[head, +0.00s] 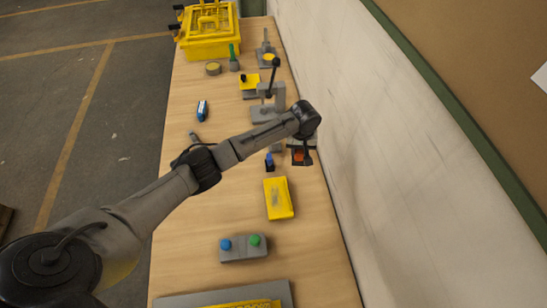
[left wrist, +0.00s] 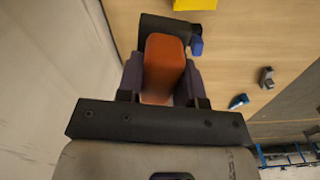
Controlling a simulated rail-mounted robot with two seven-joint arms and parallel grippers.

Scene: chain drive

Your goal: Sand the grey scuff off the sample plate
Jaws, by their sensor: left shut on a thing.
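The sample plate (head: 278,203) is a yellow rectangle lying on the bench, with a grey scuff (head: 276,197) on its upper face. Its yellow edge also shows at the top of the left wrist view (left wrist: 195,4). My left gripper (head: 301,158) is beyond the plate, towards the wall side. It is shut on an orange-red block (left wrist: 163,68), which sits between both fingers. The block is apart from the plate; its underside is hidden. My right gripper is in neither view.
A small blue piece (head: 269,162) stands close to the left gripper. A grey box with blue and green buttons (head: 243,248) is on the near side. Grey fixtures (head: 268,110) and a yellow crate (head: 210,40) stand farther back. The wall (head: 370,150) borders the right. Bench left of the plate is clear.

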